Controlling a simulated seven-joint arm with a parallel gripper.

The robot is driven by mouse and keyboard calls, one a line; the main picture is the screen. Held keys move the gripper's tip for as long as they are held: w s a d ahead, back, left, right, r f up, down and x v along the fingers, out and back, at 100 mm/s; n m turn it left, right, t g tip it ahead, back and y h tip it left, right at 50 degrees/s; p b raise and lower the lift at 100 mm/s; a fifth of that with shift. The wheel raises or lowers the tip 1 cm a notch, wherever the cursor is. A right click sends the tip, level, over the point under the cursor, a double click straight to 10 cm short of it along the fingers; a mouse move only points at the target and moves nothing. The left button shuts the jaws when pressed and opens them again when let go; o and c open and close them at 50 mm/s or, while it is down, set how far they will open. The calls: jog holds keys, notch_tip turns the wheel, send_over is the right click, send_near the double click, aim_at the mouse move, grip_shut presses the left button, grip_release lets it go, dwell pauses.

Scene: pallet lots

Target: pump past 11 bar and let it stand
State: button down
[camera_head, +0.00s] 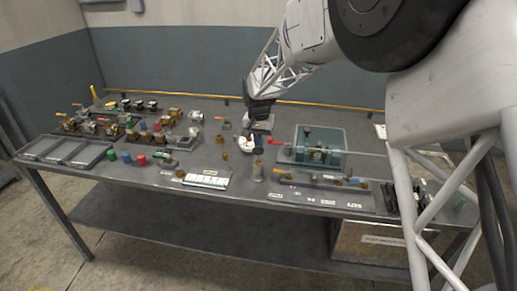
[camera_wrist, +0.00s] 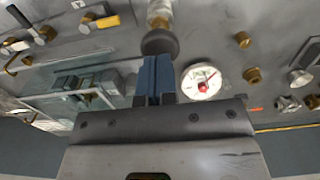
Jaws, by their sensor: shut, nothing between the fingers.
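A clear-covered box (camera_head: 320,148) stands right of the pump. Valves and fittings (camera_head: 150,135) crowd the table's left side, with grey trays (camera_head: 65,150) at the front left.

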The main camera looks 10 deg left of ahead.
notch_tip(320, 180, up, 10)
jog(key=shift+f, duration=0.15)
dwell(0.8)
notch_tip(320, 180, up, 3)
jog(key=shift+d+r, duration=0.1)
jog(key=shift+r, duration=0.05)
dwell(0.4)
notch_tip(320, 180, down, 14)
jog(key=shift+s, duration=0.1)
dwell(0.8)
